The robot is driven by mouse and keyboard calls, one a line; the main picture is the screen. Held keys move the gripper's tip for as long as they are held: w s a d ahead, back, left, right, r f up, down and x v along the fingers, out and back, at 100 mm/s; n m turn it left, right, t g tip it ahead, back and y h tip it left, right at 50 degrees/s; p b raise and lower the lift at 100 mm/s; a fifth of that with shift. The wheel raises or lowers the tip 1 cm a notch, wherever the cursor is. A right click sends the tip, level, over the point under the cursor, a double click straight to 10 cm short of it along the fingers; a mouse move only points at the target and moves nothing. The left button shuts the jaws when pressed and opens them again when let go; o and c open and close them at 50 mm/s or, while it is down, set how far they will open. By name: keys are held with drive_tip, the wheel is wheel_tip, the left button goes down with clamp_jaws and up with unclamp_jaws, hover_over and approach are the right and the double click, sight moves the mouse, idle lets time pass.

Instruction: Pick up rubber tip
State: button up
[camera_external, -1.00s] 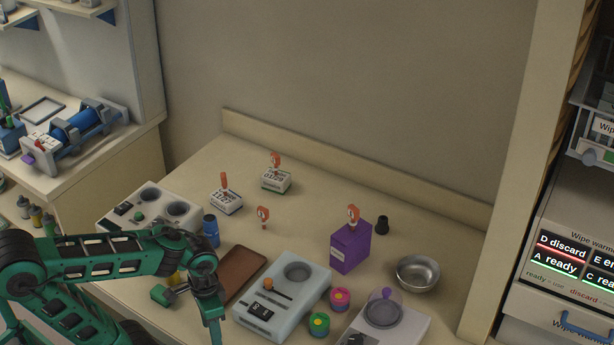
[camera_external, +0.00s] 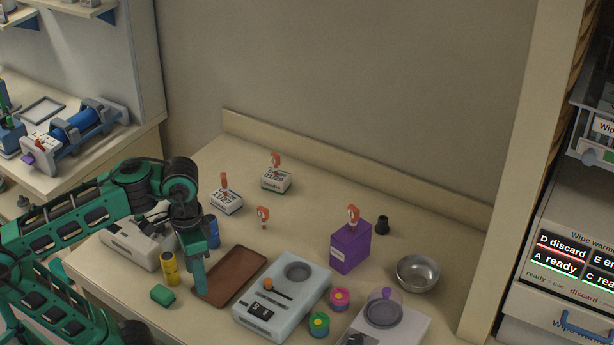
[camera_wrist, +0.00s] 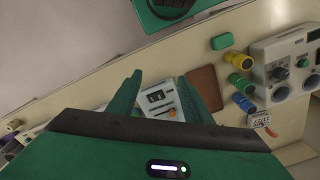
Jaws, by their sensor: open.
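My gripper (camera_external: 200,284) points down over the left side of the brown tray, far to the left of the black cylinder. In the wrist view my gripper (camera_wrist: 166,95) has its two fingers apart with nothing held between them.
The brown tray (camera_external: 236,278), a pale device (camera_external: 300,298), a yellow bottle (camera_external: 170,268), a blue bottle (camera_external: 211,231) and a green block (camera_external: 163,295) are near my gripper. A metal bowl (camera_external: 417,272) stands in front of the black cylinder. The counter behind the cylinder is clear.

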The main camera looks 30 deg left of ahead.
drive_tip(key=w+d+f+m+t+y, duration=0.15)
drive_tip(key=w+m, duration=0.25)
drive_tip(key=w, duration=1.1)
drive_tip(key=w+d+f+m+y, duration=0.1)
drive_tip(key=w+d+m, duration=0.15)
drive_tip(key=w, duration=1.35)
drive_tip(key=w+d+f+m+t+y, duration=0.15)
drive_tip(key=w+m, duration=0.35)
drive_tip(key=w, duration=1)
drive_tip(key=w+d+r+m+t+y, duration=0.2)
drive_tip(key=w+d+m+t, duration=0.15)
drive_tip(key=d, duration=0.55)
drive_tip(key=w+d+r+m+t+y, duration=0.25)
drive_tip(key=d+m, duration=0.25)
drive_tip(key=d, duration=0.4)
approach(385, 220)
drive_tip(key=shift+w+a+f+m, duration=0.3)
drive_tip(key=shift+w+a+f, duration=0.1)
drive_tip(key=shift+a, duration=0.3)
drive_tip(key=shift+x, duration=3.15)
drive_tip(key=shift+w+d, duration=0.1)
drive_tip(key=shift+d, duration=0.05)
drive_tip(key=c, duration=1.1)
